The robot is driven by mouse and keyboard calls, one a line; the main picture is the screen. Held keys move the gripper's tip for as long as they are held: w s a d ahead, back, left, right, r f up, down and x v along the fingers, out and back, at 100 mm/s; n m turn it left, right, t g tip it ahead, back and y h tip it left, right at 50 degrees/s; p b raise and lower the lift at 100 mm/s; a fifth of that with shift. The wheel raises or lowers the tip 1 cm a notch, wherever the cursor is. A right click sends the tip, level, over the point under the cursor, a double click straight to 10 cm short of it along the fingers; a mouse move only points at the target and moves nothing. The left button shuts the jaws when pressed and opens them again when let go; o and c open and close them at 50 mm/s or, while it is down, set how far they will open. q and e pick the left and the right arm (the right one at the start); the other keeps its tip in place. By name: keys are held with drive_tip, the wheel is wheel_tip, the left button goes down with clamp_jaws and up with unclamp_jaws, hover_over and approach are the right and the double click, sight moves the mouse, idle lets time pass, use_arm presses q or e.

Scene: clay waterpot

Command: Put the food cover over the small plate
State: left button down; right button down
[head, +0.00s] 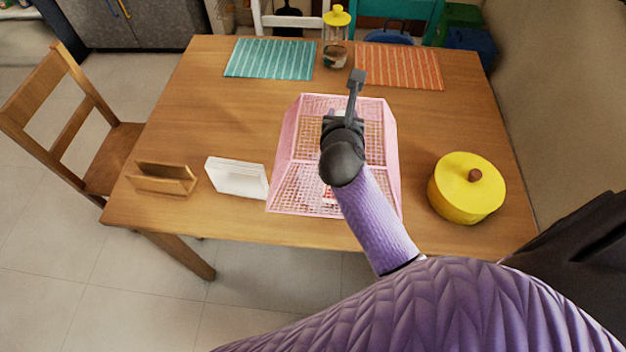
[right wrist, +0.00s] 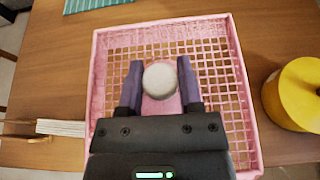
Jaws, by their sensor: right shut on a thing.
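The pink mesh food cover (head: 290,150) stands near the middle of the wooden table, its sloped sides spread wide. My right gripper (right wrist: 161,82) is over its top and shut on the cover's round pale knob (right wrist: 160,78), with one finger on each side. In the head view my right arm hides the knob and the middle of the cover. I cannot make out the small plate; only a bit of red and white shows through the mesh beside my arm. Whether the cover's rim touches the table is unclear. My left gripper is not in view.
A yellow lidded pot (head: 466,190) stands right of the cover. A white napkin stack (head: 236,178) and a wooden holder (head: 163,178) are at left. Teal (head: 270,59) and orange (head: 400,66) placemats and a yellow-topped jar (head: 336,40) lie beyond. A chair (head: 75,125) is at left.

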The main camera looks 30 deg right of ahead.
wheel_tip(320, 180, down, 11)
drive_tip(key=b, duration=0.6)
drive_tip(key=shift+a+r, duration=0.1)
drive_tip(key=shift+r, duration=0.1)
drive_tip(key=shift+w+r, duration=0.1)
drive_tip(key=shift+r, duration=0.1)
drive_tip(key=shift+f, duration=0.25)
drive_tip(key=shift+c, duration=1.3)
unclamp_jaws()
